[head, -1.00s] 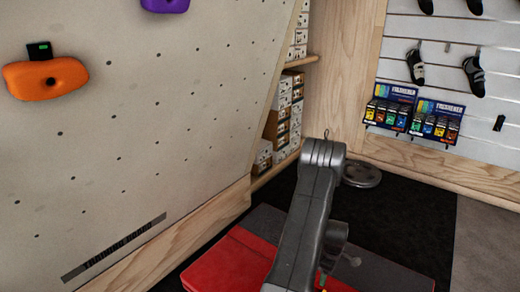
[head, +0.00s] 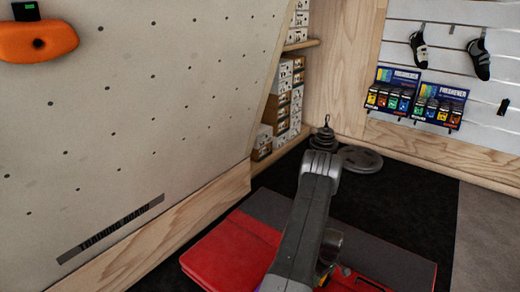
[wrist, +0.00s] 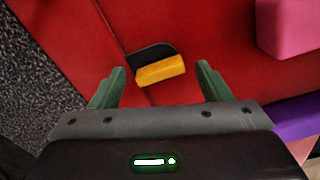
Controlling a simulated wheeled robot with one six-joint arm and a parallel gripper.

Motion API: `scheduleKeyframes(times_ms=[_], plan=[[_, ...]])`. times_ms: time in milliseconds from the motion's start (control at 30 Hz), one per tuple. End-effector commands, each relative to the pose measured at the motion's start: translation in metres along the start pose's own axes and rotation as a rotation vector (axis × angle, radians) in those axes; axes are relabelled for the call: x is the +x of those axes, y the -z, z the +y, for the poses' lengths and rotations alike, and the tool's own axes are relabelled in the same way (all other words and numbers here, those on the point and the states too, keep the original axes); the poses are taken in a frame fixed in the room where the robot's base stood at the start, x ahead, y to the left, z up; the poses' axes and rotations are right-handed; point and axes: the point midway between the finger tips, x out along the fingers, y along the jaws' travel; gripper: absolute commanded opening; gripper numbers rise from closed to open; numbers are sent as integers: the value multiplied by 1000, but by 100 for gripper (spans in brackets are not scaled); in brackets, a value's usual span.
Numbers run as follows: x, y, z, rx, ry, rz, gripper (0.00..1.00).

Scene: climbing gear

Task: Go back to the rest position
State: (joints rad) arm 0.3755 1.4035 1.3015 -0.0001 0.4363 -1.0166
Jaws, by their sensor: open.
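My gripper (wrist: 160,74) is open in the wrist view, its two green fingers apart with nothing between them. Beyond the fingertips a small yellow and black object (wrist: 160,71) lies on a red crash mat (wrist: 60,35); I cannot tell exactly what it is. In the head view my arm reaches over the red mat (head: 225,255), and the gripper itself is mostly hidden behind the arm.
In the wrist view a pink block (wrist: 290,28) and a purple item (wrist: 300,118) are at the right. In the head view the climbing wall (head: 130,110) with an orange hold (head: 38,42) stands left. Weight plates (head: 360,158) lie on the dark floor. Freshener boxes (head: 415,98) hang at right.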

Motion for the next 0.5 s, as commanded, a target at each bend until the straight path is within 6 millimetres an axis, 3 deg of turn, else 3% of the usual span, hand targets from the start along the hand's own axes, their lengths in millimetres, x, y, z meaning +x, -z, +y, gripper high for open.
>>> scheduleKeyframes(times_ms=[500], plan=[[-2, 0, 0, 419, 1, 0, 71]])
